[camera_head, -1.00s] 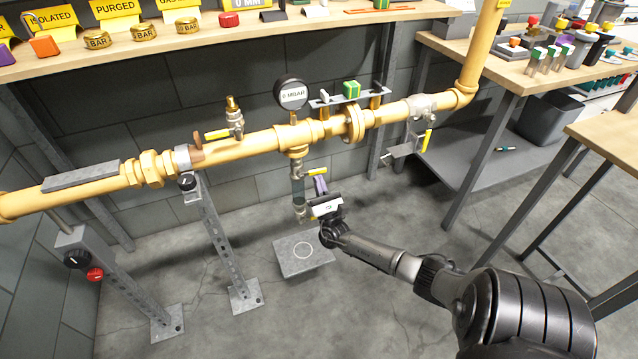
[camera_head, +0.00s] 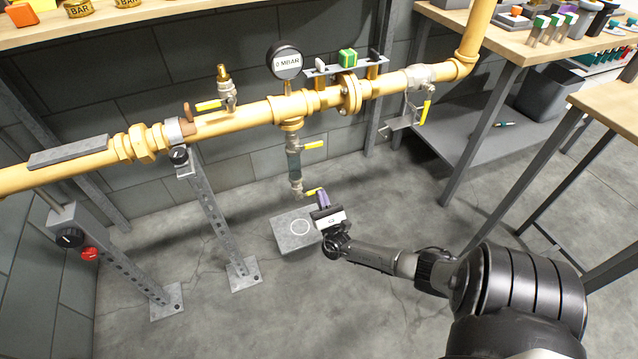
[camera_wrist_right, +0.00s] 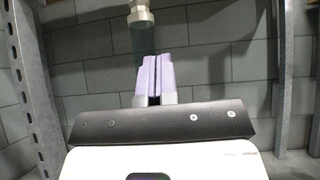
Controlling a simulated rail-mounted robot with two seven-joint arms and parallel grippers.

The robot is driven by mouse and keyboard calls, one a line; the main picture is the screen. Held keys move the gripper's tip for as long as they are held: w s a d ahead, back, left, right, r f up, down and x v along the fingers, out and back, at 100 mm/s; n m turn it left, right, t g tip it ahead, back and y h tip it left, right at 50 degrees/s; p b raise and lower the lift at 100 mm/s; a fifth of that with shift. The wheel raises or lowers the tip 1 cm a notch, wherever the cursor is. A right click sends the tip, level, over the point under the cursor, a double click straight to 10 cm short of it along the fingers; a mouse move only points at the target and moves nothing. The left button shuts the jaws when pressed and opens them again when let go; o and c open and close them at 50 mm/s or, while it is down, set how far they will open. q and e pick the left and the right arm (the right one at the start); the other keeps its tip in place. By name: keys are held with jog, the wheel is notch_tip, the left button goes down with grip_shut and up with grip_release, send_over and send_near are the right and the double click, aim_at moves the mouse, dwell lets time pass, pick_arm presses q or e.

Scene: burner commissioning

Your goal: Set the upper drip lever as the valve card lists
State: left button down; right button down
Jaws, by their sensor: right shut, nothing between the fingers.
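The upper drip lever (camera_head: 313,145) is yellow and sticks out to the right, across the vertical drip pipe below the gauge. The lower drip lever (camera_head: 311,192) is also yellow and sits near the pipe's bottom end, pointing right and slightly up. My right gripper (camera_head: 322,197) has purple fingers, shut and empty, close beside the lower lever in the head view; I cannot tell whether they touch. In the right wrist view the shut fingers (camera_wrist_right: 154,62) point up, with a metal pipe end (camera_wrist_right: 140,16) above them. My left gripper and a readable valve card are not in view.
The yellow main pipe (camera_head: 238,120) runs across above, with a round gauge (camera_head: 286,62) reading 0 MBAR. A grey plate with a white ring (camera_head: 284,237) lies below the drip pipe. Steel pipe supports (camera_head: 217,218) stand left. Benches (camera_head: 497,60) stand right.

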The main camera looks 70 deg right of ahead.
aim_at(308, 145)
jog(key=w+d+r+m+g+h+p, duration=0.2)
jog(key=w+d+r+p, duration=0.2)
jog(key=r, duration=0.6)
jog(key=shift+w+d+m, duration=0.15)
jog(key=shift+d+m, duration=0.25)
jog(key=shift+d, duration=0.2)
jog(key=shift+r, duration=0.1)
dwell(0.4)
